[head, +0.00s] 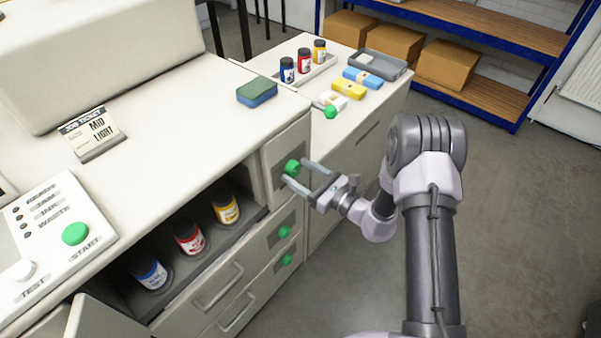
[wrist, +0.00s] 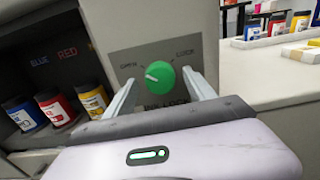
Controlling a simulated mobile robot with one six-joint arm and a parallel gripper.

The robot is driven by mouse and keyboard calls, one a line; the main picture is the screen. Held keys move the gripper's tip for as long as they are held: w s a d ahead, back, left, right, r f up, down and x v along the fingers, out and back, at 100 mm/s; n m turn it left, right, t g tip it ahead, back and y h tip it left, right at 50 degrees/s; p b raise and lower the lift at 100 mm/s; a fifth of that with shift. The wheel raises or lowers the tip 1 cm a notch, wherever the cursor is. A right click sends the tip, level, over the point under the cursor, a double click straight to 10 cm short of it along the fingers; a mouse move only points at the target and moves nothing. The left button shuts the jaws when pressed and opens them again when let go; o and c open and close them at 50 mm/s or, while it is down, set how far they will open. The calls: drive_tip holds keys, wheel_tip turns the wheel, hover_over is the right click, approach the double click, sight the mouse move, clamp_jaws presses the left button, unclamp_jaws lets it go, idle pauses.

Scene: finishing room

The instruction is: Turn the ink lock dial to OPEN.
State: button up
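The ink lock dial is a round green knob on a grey plate, seen in the wrist view (wrist: 160,76) and at the cabinet's corner panel in the head view (head: 292,167). The plate reads OPEN at upper left and LOCK at upper right; the label below is partly hidden. The dial's white mark points left, roughly toward OPEN. My gripper (head: 295,171) faces the dial with its fingers spread, one on each side of it in the wrist view (wrist: 161,80). Gaps show between the fingers and the knob, and nothing is held.
The open bay left of the dial holds a blue jar (head: 150,273), a red jar (head: 188,238) and a yellow jar (head: 225,208). Two green knobs (head: 284,232) (head: 286,260) sit below on the drawers. Another green knob (head: 330,112) is at the side counter. Floor at right is clear.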

drive_tip(key=p+v, duration=0.3)
drive_tip(key=v, duration=1.4)
drive_tip(key=shift+d, duration=0.2)
drive_tip(key=shift+s, duration=0.15)
